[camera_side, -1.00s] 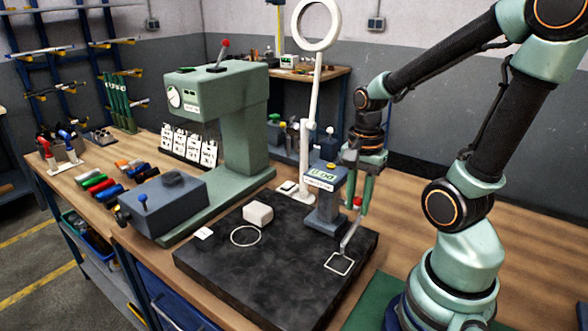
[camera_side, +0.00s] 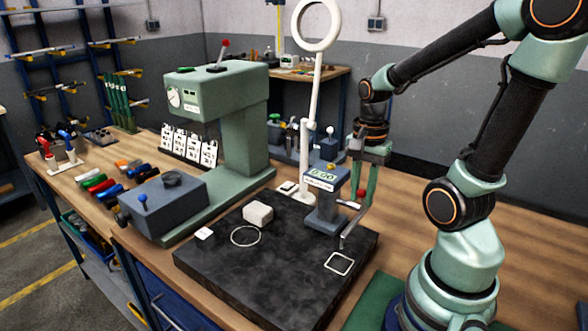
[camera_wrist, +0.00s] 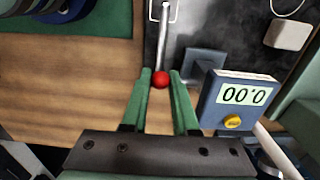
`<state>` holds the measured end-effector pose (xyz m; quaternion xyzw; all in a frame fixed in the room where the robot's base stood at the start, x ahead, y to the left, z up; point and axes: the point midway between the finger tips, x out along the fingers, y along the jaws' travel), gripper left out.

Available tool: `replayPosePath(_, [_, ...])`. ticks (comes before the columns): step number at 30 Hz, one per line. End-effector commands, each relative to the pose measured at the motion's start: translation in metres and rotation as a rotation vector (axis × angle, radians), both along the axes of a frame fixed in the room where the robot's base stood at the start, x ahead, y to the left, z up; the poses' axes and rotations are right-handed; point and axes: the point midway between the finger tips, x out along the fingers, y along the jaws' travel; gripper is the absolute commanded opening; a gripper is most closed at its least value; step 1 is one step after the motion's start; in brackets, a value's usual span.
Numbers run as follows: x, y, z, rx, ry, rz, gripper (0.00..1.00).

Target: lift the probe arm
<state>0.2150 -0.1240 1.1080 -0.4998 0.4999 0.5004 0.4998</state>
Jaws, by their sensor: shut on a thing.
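The gauge (camera_side: 325,195) is a blue-grey column with a green display and a yellow button, standing on a dark slab. Its probe arm (camera_side: 352,228) is a thin grey rod at the column's right side, and its lower end is raised just above the slab. The arm also shows in the wrist view (camera_wrist: 163,40), with a red knob (camera_wrist: 161,80) at its near end. My gripper (camera_side: 361,200) points down beside the gauge. In the wrist view its green fingertips (camera_wrist: 161,79) are shut on the red knob. The display reads 0.00.
The dark slab (camera_side: 235,275) carries a white square outline (camera_side: 339,263), a white ring outline (camera_side: 245,236) and a pale block (camera_side: 258,213). A white magnifier stand (camera_side: 316,100) rises behind the gauge. A green press (camera_side: 245,130) stands to the left.

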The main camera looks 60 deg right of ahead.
Motion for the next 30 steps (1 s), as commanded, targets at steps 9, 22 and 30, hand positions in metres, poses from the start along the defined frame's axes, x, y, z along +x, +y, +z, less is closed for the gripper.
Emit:
replayPosePath(9, [0.000, -0.011, 0.005, -0.002, -0.002, -0.002, 0.12])
replayPosePath(22, [0.000, -0.015, 0.006, -0.001, -0.002, -0.002, 0.12])
replayPosePath(30, [0.000, -0.026, 0.009, -0.001, -0.002, -0.002, 0.12])
